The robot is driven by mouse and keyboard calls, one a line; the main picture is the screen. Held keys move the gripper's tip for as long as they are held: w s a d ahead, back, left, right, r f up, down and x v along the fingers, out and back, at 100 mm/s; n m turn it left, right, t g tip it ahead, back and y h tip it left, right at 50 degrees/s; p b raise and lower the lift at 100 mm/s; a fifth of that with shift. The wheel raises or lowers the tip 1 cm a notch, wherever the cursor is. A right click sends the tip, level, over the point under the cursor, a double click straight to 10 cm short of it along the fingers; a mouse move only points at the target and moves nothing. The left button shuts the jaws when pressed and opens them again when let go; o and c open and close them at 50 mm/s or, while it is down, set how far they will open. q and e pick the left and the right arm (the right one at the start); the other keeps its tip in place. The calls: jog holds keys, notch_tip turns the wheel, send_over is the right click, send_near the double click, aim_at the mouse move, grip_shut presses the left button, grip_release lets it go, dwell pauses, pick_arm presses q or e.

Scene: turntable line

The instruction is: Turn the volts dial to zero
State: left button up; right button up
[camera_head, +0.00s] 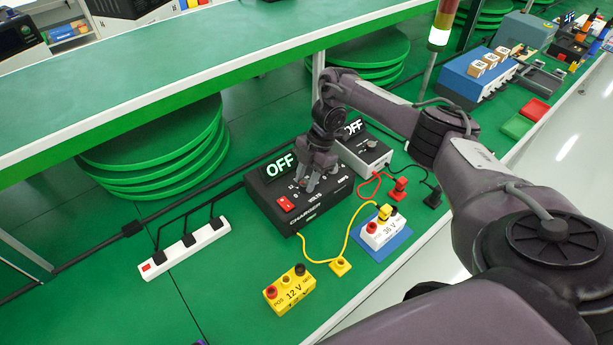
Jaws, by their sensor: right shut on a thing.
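The black charger box (267,205) stands on the green bench with a lit display reading OFF (280,166) and a red switch (286,204). Its top is marked VOLTS and AMPS. My right gripper (313,183) reaches down onto the top of the box and is shut at the volts dial, which its fingers hide. I cannot read the dial's setting. My left gripper is not in view.
A grey box (362,158) with its own OFF display stands just right of the charger. A yellow 12 V block (290,290) and a white 36 V block (383,230) on a blue mat (384,249) sit in front. A white power strip (184,247) lies left. Yellow and red cables run near the boxes.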

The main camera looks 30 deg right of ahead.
jog(key=shift+w+r+n+g, duration=0.15)
jog(key=shift+w+n+g, duration=0.15)
jog(key=shift+n, duration=0.6)
jog(key=shift+n+g+h+b, duration=0.3)
jog(key=shift+n+b, duration=0.2)
jog(key=shift+n, duration=0.4)
jog(key=n+b, duration=0.1)
jog(key=n+g+b, duration=0.1)
jog(key=b, duration=0.1)
jog(key=shift+f+n+h, duration=0.25)
jog(key=shift+n+h, duration=0.05)
jog(key=shift+n, duration=0.1)
jog(key=shift+r+n+g+h+b, duration=0.1)
jog(key=shift+n+g+h+b, duration=0.2)
jog(key=shift+n+b, duration=0.7)
jog(key=shift+a, duration=0.1)
jog(key=shift+s, duration=0.1)
jog(key=o, duration=1)
jog(key=shift+c, duration=0.2)
